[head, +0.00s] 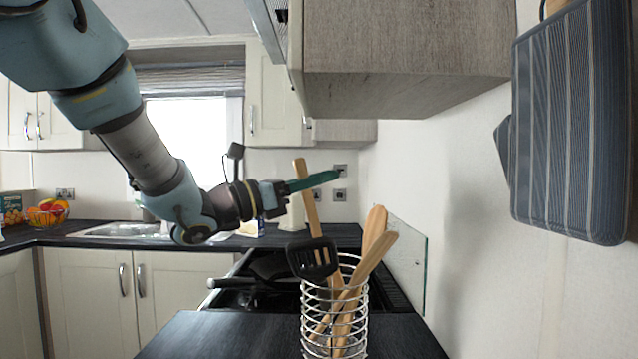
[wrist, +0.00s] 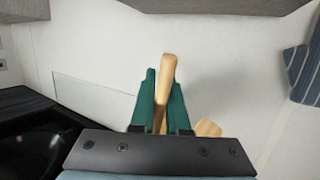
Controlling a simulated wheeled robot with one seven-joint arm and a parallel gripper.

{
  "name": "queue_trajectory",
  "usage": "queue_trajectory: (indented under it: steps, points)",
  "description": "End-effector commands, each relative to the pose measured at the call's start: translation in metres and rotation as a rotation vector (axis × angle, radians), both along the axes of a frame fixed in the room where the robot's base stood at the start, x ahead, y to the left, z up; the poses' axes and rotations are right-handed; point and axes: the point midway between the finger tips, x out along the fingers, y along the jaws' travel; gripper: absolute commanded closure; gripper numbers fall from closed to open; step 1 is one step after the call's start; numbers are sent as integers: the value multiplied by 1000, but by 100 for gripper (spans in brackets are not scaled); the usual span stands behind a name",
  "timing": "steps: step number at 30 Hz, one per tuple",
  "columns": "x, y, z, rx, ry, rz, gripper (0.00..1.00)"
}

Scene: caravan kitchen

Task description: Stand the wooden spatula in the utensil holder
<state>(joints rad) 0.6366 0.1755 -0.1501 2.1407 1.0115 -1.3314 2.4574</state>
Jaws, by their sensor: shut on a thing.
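My gripper (head: 312,181) is shut on the upper part of a wooden handle, which I take as the wooden spatula (head: 301,168). The handle leans slightly left and runs down behind a black slotted turner head (head: 312,258). Its lower part seems to reach inside the utensil holder (head: 306,312), but the turner and wires partly hide it. In the wrist view the spatula handle (wrist: 167,75) stands between the teal fingers of my gripper (wrist: 160,100). The holder is a silver wire-coil cylinder standing upright on the dark counter.
Other wooden utensils (head: 376,228) lean right in the holder; one wooden tip (wrist: 208,127) shows in the wrist view. A hob (head: 262,296) and glass panel (head: 405,255) lie behind. A wall cupboard (head: 400,85) hangs above. A striped oven mitt (head: 570,130) hangs at right.

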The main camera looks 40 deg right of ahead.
Motion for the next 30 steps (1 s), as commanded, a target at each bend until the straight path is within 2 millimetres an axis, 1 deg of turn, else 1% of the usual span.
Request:
queue_trajectory:
  steps: [1,12,29,30]
  points:
    - [-1,-1,-6,1,1,-2,100]
    - [-1,-4,-17,3,2,-2,100]
    - [-2,-5,-19,3,3,-2,100]
    - [-2,-5,-19,3,3,-2,82]
